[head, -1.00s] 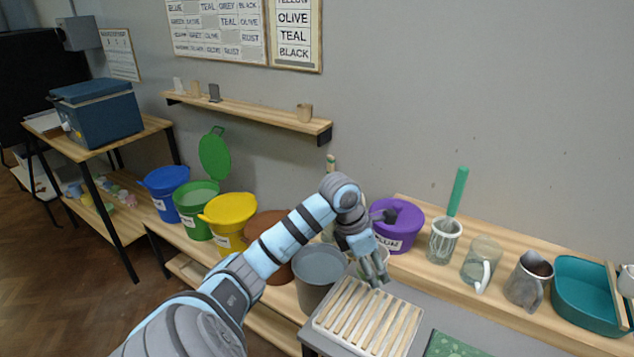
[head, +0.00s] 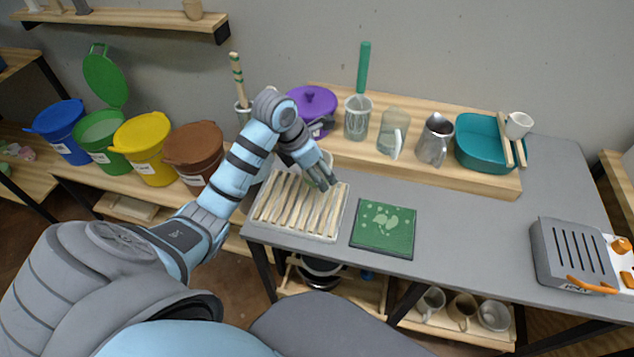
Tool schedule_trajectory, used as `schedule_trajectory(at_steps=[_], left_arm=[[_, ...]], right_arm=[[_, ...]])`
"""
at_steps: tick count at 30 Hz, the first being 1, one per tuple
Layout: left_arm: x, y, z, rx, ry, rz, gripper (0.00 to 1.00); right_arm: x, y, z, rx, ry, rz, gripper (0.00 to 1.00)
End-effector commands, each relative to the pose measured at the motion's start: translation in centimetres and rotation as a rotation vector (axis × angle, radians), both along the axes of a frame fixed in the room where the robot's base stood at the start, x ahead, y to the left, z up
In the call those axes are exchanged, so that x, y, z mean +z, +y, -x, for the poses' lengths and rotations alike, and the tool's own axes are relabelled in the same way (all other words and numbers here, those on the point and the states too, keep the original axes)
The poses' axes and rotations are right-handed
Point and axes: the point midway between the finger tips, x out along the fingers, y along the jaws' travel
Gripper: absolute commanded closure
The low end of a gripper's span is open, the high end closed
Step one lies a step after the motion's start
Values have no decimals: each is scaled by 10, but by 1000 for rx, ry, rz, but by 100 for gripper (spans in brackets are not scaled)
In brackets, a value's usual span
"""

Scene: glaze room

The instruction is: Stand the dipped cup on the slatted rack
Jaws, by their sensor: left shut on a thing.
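The slatted rack (head: 283,222), pale wooden slats in a light tray, lies at the left end of the grey table. My left gripper (head: 325,183) is at the rack's back right corner, fingers pointing down. It is shut on a small pale cup (head: 327,163), mostly hidden behind the fingers. I cannot tell whether the cup touches the slats or hangs just above them. My right gripper is not in view.
A green patterned mat (head: 384,229) lies right of the rack. Behind stand a purple-lidded tub (head: 311,103), a glass holder (head: 357,119), a clear jug (head: 392,134), a metal jug (head: 434,140) and a teal basin (head: 478,146). A grey slotted box (head: 573,254) is far right.

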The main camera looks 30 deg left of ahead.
Motion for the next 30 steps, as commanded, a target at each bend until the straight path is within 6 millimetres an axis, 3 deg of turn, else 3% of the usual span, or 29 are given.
schedule_trajectory(at_steps=[7, 17, 18, 21, 30], left_arm=[[-43, 0, 1, 1, 1, 0, 78], [-47, 0, 0, 0, -2, -2, 78], [-47, 0, 0, 0, 0, -1, 43], [-46, 0, 0, 0, 0, -1, 27], [-45, 0, 0, 0, 0, -1, 26]], right_arm=[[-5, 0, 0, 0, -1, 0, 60], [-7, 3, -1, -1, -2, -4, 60], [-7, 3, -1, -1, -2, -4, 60], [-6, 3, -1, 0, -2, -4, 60], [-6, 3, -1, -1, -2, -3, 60]])
